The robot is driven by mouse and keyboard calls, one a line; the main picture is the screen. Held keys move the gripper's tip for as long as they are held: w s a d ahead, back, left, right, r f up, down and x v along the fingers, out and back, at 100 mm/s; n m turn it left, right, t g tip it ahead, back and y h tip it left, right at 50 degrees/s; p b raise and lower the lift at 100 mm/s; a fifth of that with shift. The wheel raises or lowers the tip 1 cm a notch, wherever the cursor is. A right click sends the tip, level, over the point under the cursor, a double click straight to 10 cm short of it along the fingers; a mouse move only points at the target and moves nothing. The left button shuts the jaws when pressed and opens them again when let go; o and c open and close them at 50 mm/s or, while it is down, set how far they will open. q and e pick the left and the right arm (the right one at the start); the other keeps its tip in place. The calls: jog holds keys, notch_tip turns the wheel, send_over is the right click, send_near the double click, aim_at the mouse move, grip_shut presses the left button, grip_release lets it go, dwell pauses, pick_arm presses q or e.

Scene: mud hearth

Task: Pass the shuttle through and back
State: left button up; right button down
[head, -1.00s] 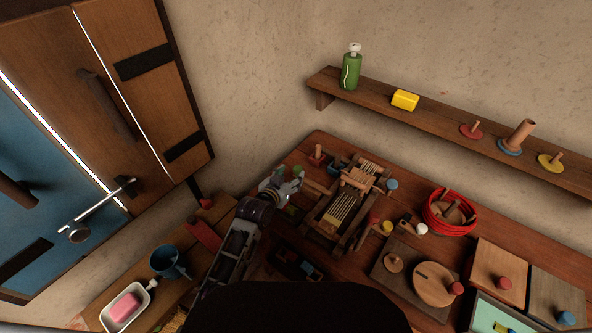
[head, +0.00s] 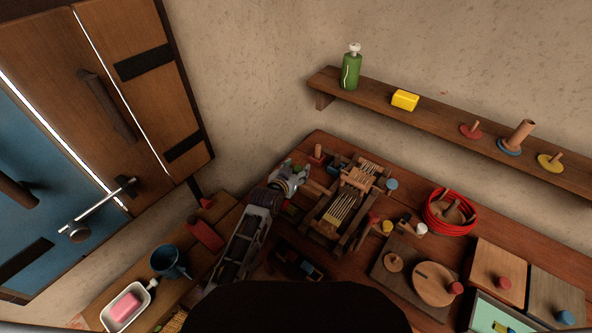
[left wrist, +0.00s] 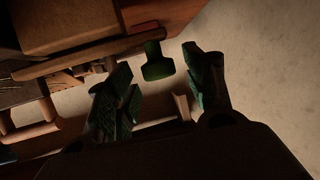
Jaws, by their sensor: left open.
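A small wooden loom (head: 322,225) with pale warp threads (head: 343,208) stands on the wooden table. My left gripper (head: 298,172) is beside the loom's far left side, apart from the threads. In the left wrist view my left gripper (left wrist: 160,85) has its two green-padded fingers spread. A dark green T-shaped piece (left wrist: 157,64) shows beyond and between them, not gripped. Part of the loom's wooden frame (left wrist: 90,52) is at the left there. I cannot pick out the shuttle for certain. My right gripper is not in view.
A red coil (head: 432,222), a round wooden lid (head: 434,284) and several small pegs lie right of the loom. A shelf (head: 450,120) runs along the wall above. A blue mug (head: 168,262) and a white soap dish (head: 121,312) are at the lower left.

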pick_arm(q)
grip_shut()
dwell(0.3)
jog(key=shift+s, duration=0.1)
